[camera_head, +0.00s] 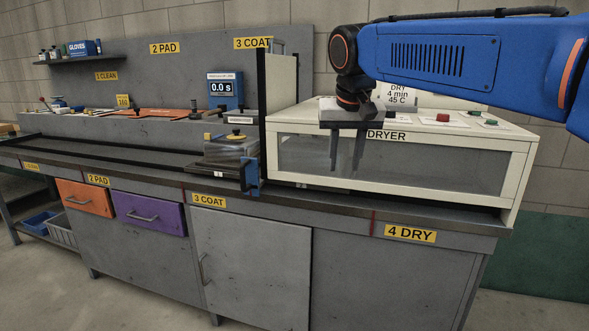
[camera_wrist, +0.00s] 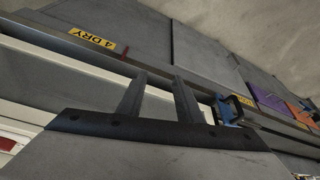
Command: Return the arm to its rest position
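My blue arm (camera_head: 430,55) reaches in from the right in the head view, above and in front of the dryer (camera_head: 290,128). My gripper (camera_head: 346,168) points down at its end, in front of the dryer's window. Its two dark fingers stand apart with nothing between them. The fingers also show apart and empty in the wrist view (camera_wrist: 159,78). I cannot tell how far the fingertips are from the dryer front.
The workbench (camera_head: 345,211) runs along the wall, with a "4 DRY" label (camera_head: 410,234) below the dryer. A blue handle (camera_head: 250,176) stands left of the dryer. Orange (camera_head: 85,197) and purple (camera_head: 149,213) drawers are shut.

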